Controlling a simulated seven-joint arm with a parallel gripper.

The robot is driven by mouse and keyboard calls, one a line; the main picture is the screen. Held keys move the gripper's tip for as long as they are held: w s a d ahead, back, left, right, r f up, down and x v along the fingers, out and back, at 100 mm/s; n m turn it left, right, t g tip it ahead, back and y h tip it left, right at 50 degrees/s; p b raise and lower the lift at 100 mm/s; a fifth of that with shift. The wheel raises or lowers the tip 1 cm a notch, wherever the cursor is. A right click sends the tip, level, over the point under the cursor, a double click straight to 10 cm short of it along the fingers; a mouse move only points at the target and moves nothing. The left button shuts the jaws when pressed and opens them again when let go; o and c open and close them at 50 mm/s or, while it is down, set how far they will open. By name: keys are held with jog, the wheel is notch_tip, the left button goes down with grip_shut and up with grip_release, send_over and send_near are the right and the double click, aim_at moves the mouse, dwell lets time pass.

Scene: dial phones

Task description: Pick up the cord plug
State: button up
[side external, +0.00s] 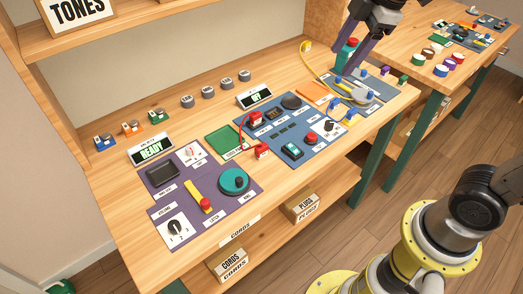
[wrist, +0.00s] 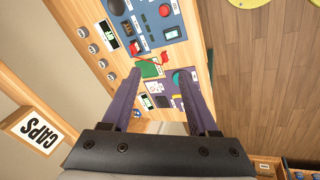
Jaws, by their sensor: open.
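A red cord (side external: 243,128) curves over the blue panel's left edge, with a red plug-like block (side external: 261,150) at its lower end. In the wrist view the red cord (wrist: 148,61) shows small, beyond and between the fingertips. A yellow cord (side external: 322,76) arcs from a yellow end piece (side external: 306,46) at the back toward a grey round part (side external: 360,96). I cannot tell which cord's plug is meant. My gripper (side external: 356,60), with purple fingers, is above the bench's right end, over the yellow cord's side. In the wrist view my gripper (wrist: 158,73) is open with nothing between its fingers.
A purple panel (side external: 157,205) with knobs and a teal dial lies left; a blue panel (side external: 284,128) lies mid-bench. A green tray (side external: 222,139) sits between them. Small grey knobs (side external: 207,91) line the back. A second bench (side external: 415,72) stands at right.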

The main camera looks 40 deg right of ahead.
jog(key=w+a+f+n+g, duration=0.1)
jog(key=w+a+f+n, duration=0.2)
jog(key=w, duration=0.4)
jog(key=n+g, duration=0.2)
jog(key=g, duration=0.1)
send_over(262, 146)
notch_tip(262, 146, down, 21)
jog(key=shift+s+a+f, duration=0.1)
jog(key=shift+a, duration=0.05)
jog(key=shift+f, duration=3)
grip_shut()
